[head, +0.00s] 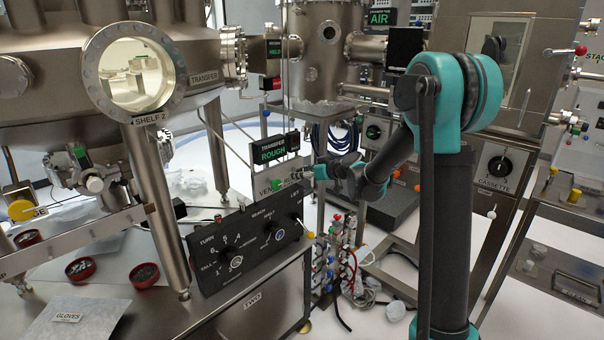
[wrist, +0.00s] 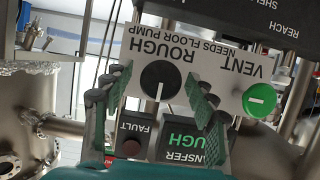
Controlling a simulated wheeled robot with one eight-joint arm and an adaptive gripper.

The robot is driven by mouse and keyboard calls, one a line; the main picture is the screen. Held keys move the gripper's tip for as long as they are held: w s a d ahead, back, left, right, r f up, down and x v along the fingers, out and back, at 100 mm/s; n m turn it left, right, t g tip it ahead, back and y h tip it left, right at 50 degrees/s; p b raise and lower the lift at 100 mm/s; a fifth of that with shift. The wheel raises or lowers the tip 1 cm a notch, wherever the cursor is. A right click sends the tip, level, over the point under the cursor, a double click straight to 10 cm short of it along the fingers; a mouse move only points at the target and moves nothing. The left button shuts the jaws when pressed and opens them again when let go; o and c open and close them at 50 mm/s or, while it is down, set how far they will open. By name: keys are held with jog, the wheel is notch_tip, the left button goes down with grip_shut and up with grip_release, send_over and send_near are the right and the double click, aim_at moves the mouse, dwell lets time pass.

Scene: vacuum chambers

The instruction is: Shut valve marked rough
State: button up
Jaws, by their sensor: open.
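The valve marked ROUGH is a round black knob (wrist: 160,80) with a white pointer line, on a white label plate (wrist: 200,62). The wrist view shows the plate upside down; the line points down in the picture, away from the word ROUGH. My gripper (wrist: 157,92) is open, one finger on each side of the knob; I cannot tell whether they touch it. In the head view my gripper (head: 303,180) is at the small plate below the TRANSFER ROUGH sign (head: 275,150), which glows green. The knob is hidden there.
A green VENT knob (wrist: 259,99) sits close beside the right finger. A FAULT box (wrist: 133,135) and the sign are close below in the wrist view. A black dial panel (head: 250,240) stands below the plate. Steel chamber parts crowd the left.

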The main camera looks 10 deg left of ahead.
jog(key=c, duration=1.2)
jog(key=m+g+y, duration=0.1)
jog(key=m, duration=0.1)
jog(key=shift+w+d+m+g, duration=0.1)
jog(key=shift+m+g, duration=0.3)
jog(key=m+g+y, duration=0.1)
jog(key=m+y, duration=0.1)
jog(key=m, duration=0.1)
jog(key=shift+f, duration=0.1)
jog(key=m+y, duration=0.1)
jog(key=m, duration=0.2)
jog(key=shift+m+g+y, duration=0.3)
jog(key=shift+g, duration=0.1)
jog(key=shift+d+f+m+y, duration=0.15)
jog(key=shift+m+y, duration=0.85)
jog(key=shift+m, duration=1)
